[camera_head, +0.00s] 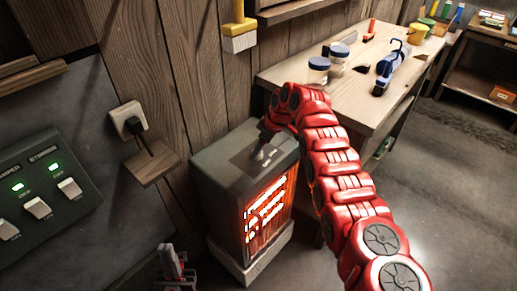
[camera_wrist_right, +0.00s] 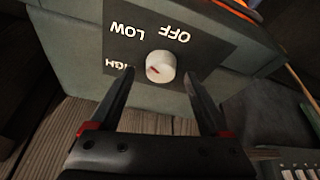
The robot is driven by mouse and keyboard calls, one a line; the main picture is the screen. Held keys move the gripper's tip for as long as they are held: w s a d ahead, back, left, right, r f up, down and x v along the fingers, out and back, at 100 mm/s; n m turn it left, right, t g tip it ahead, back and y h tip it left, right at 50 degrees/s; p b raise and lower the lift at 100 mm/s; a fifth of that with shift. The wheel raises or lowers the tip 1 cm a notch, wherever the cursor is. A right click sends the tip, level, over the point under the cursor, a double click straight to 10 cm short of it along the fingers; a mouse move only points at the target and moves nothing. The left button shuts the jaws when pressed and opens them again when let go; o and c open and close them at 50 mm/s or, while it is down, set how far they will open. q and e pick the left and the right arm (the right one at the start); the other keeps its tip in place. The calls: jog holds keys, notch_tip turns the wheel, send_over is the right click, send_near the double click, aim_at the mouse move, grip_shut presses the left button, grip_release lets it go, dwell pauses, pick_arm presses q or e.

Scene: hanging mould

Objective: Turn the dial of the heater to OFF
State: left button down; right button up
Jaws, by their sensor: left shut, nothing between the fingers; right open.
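The heater (camera_head: 222,190) is a grey box with an orange-glowing grille on its front. Its white dial (camera_wrist_right: 161,66) shows in the right wrist view, on a dark panel marked OFF, LOW and HIGH. The dial's red mark lies on its left side, toward HIGH. My right gripper (camera_wrist_right: 158,73) is open, with one fingertip on each side of the dial in that view; I cannot tell whether they touch it. In the head view, the right gripper covers the dial on the heater's top. My left gripper (camera_head: 168,254) is shut and empty, low and left of the heater.
A wall socket (camera_head: 127,119) with a plug and a small wooden shelf (camera_head: 152,163) are left of the heater. A switch panel (camera_head: 42,190) is at far left. A wooden workbench (camera_head: 345,100) with jars stands behind to the right. Open floor lies at right.

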jog(key=shift+a+f, duration=0.2)
jog(key=shift+f, duration=0.4)
jog(key=shift+w, duration=0.1)
grip_shut()
